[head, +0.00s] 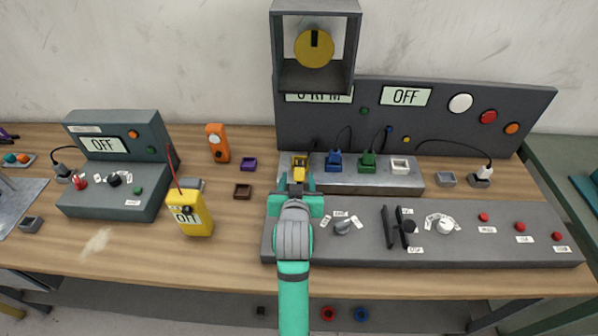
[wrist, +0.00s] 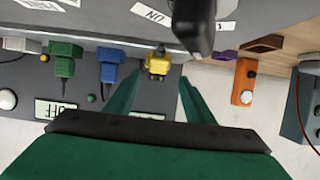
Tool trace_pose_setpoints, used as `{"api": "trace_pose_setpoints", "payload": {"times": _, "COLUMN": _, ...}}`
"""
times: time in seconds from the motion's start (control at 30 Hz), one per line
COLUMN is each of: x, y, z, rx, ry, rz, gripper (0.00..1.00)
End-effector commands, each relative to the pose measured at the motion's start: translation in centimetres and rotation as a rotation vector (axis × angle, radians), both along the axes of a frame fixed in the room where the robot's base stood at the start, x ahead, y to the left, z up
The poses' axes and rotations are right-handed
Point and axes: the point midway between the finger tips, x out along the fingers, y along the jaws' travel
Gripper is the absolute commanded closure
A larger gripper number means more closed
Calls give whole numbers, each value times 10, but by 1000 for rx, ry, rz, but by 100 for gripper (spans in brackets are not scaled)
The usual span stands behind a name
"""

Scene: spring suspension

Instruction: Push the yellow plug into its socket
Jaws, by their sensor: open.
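The yellow plug (head: 300,163) stands at the left end of the grey socket strip (head: 345,184), left of the blue plug (head: 334,161) and green plug (head: 367,162). In the wrist view the yellow plug (wrist: 157,62) shows just beyond and between the fingertips. My gripper (head: 297,183) is open and empty, its fingers either side of the line to the plug. In the wrist view my gripper (wrist: 159,78) has a clear gap between its fingers. The yellow plug's socket is hidden beneath it, and I cannot tell how deep it sits.
A control panel with knobs (head: 470,240) lies in front, under my arm. A tall grey panel (head: 440,130) with an OFF display stands behind. A yellow meter (head: 190,215) stands to the left.

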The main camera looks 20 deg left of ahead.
Motion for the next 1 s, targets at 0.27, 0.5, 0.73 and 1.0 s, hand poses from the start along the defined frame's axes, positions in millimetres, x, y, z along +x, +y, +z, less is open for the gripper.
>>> {"api": "trace_pose_setpoints", "payload": {"times": 0.27, "x": 33, "y": 8, "z": -13, "rx": 0, "ry": -1, "rz": -2, "gripper": 52}}
{"api": "trace_pose_setpoints", "payload": {"times": 0.5, "x": 38, "y": 9, "z": -15, "rx": 0, "ry": -1, "rz": -2, "gripper": 52}}
{"api": "trace_pose_setpoints", "payload": {"times": 0.73, "x": 38, "y": 9, "z": -15, "rx": 0, "ry": -1, "rz": -2, "gripper": 87}}
{"api": "trace_pose_setpoints", "payload": {"times": 1.0, "x": 38, "y": 9, "z": -15, "rx": 0, "ry": -2, "rz": -2, "gripper": 100}}
